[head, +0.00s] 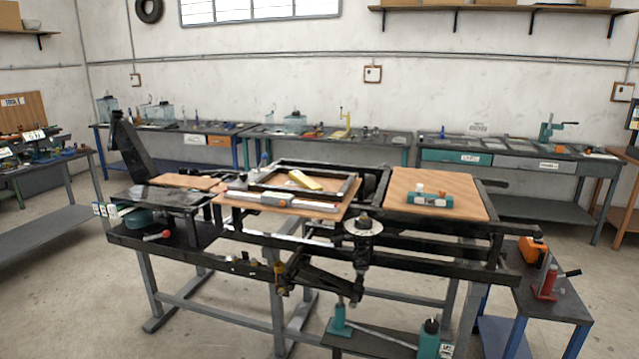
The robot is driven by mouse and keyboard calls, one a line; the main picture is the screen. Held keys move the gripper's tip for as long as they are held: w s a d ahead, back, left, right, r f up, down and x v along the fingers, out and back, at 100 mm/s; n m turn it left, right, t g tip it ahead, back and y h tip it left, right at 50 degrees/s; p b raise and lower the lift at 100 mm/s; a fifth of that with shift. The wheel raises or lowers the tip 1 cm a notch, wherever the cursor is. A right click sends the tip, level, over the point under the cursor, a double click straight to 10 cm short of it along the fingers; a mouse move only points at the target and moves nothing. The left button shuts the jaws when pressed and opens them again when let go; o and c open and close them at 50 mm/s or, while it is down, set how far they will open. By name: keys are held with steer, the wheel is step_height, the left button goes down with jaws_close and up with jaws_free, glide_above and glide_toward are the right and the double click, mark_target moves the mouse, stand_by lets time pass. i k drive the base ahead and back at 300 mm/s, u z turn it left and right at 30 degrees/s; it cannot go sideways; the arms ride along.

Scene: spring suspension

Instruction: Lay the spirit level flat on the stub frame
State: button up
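A large black metal frame (440,270), which looks like the stub frame, rests on a grey-legged stand with a suspension spring (362,254) hanging at its front. A long pale bar with reddish parts (282,202) lies along the front of a wooden board (325,211) on it; it may be the spirit level. A short yellow bar (304,180) lies within a smaller black rectangular frame (348,187) on that board. I cannot tell for sure which bar is the level. My gripper is not in view.
A teal block (430,200) with small items sits on the right wooden board (470,205). A low side table (555,300) holds a red tool (546,283) and an orange item (532,250). Workbenches line the back wall. Floor at front left is clear.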

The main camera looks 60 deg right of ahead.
mark_target(158, 196)
steer(key=z, duration=1)
steer(key=i, duration=0.6)
steer(key=u, duration=0.05)
steer(key=k, duration=0.6)
steer(key=u, duration=0.05)
